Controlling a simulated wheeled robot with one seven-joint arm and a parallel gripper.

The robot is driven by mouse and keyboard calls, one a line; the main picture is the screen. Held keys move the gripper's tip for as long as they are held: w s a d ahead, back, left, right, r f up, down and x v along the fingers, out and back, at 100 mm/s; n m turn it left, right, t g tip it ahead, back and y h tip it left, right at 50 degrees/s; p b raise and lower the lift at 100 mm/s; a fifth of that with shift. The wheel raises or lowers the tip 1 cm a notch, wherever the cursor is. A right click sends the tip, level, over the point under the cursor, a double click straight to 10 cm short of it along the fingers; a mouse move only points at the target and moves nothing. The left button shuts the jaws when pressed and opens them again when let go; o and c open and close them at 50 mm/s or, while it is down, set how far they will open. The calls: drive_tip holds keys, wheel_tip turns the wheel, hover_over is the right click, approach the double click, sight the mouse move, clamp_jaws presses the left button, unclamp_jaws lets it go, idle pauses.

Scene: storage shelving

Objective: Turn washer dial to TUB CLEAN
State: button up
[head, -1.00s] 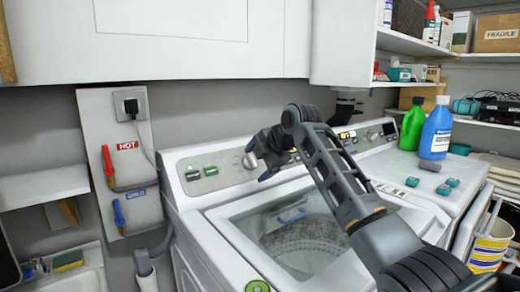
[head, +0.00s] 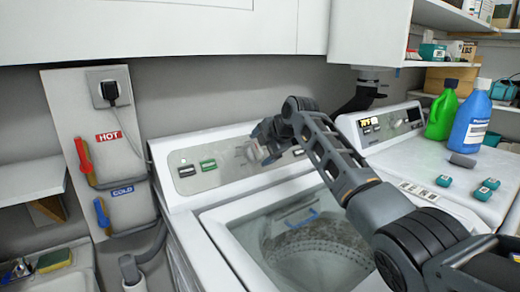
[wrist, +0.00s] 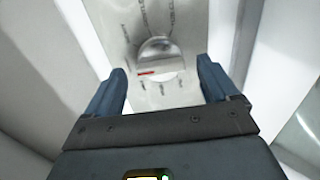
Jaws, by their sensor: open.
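The washer (head: 185,187) is a white top-loader with a control panel along its back. In the wrist view its round silver dial (wrist: 160,62) has a raised bar and a red mark at its left side. In the head view my gripper (head: 262,146) is in front of the panel and partly hides the dial.
Left of the dial are a dark and a green button (head: 208,165). The glass lid (head: 300,235) lies below my arm. A dryer (head: 400,165) stands to the right, with a green bottle (head: 441,115) and a blue bottle (head: 470,120). A white cabinet (head: 160,25) hangs above.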

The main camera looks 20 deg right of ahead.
drive_tip(key=shift+x, duration=0.8)
drive_tip(key=c, duration=1.1)
drive_tip(key=shift+o, duration=0.2)
